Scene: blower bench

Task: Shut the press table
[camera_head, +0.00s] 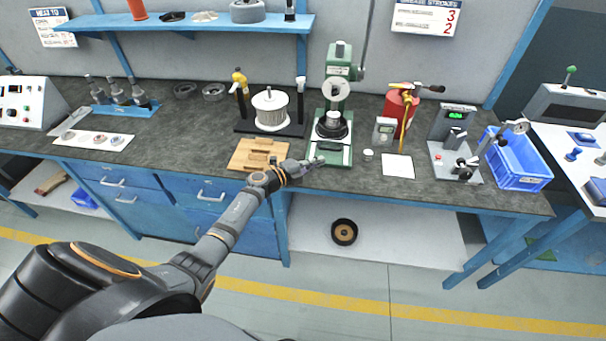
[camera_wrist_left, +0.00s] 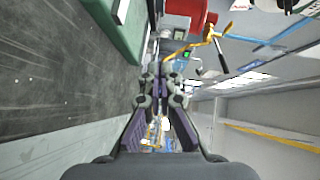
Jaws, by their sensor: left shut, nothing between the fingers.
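The green press (camera_head: 340,62) stands on the bench at centre. Its press table (camera_head: 331,150) is the green base part at the front, with a dark round part and a light piece on it. My left gripper (camera_head: 318,162) is at the front edge of the press table, fingers together and empty; I cannot tell if it touches. In the left wrist view the closed fingers (camera_wrist_left: 160,85) point ahead, with the green press table edge (camera_wrist_left: 110,30) at the upper left. My right gripper is not in view.
A wooden block (camera_head: 250,160) lies left of the press. A wire spool (camera_head: 270,108) stands behind it. A red cylinder (camera_head: 398,108), a white sheet (camera_head: 398,167) and a blue crate (camera_head: 520,165) are to the right. The dark benchtop (camera_head: 200,150) is partly clear.

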